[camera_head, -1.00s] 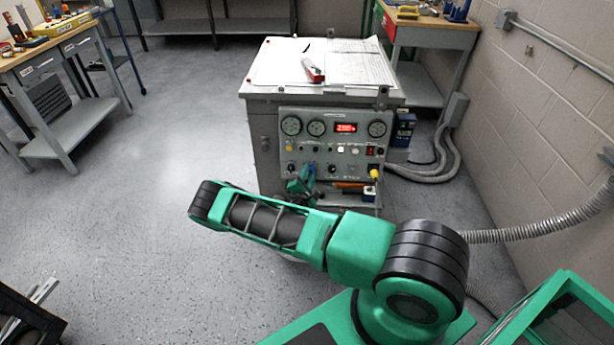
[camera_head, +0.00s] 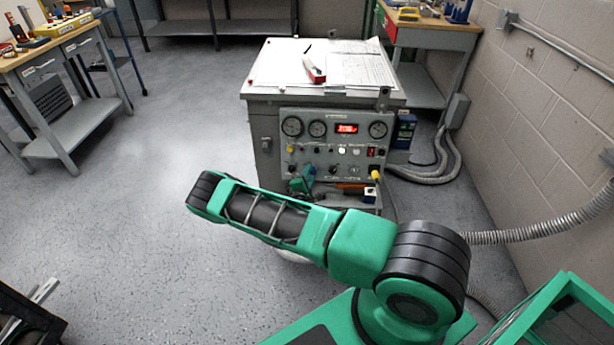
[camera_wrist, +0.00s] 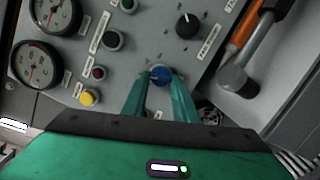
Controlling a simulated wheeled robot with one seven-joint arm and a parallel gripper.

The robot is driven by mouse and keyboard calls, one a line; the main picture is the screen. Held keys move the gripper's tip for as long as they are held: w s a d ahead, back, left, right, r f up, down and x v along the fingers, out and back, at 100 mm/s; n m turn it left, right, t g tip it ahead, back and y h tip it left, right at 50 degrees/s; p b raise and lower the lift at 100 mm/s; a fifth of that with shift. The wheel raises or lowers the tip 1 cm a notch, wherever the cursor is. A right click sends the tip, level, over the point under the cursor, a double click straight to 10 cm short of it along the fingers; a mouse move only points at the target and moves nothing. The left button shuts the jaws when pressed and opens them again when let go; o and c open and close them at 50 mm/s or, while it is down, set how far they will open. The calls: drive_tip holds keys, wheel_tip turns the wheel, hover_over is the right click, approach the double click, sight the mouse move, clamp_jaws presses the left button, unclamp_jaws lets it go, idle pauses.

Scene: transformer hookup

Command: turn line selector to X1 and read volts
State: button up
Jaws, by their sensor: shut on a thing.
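A grey test panel (camera_head: 350,150) on the front of a grey cabinet carries round dial meters, lamps, knobs and a lit red display (camera_head: 346,128) whose digits I cannot read. In the wrist view, my gripper (camera_wrist: 160,84) has its two green fingers on either side of a blue knob (camera_wrist: 160,74), shut on it. The knob's label and pointer are hard to make out. A black knob (camera_wrist: 187,26) with a white pointer sits beyond it. In the head view, my gripper (camera_head: 303,184) is at the panel's lower left, partly hidden by my arm.
Papers and a red-and-white tool (camera_head: 315,72) lie on the cabinet's top. An orange-handled tool (camera_wrist: 246,28) lies beside the panel in the wrist view. A yellow button (camera_wrist: 90,97) and dial meters (camera_wrist: 37,64) are at left. A corrugated conduit (camera_head: 435,168) runs at right.

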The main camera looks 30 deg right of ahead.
drive_tip(key=o, duration=1)
drive_tip(key=v, duration=1)
drive_tip(key=shift+s+a, duration=0.25)
drive_tip(key=shift+r, duration=0.1)
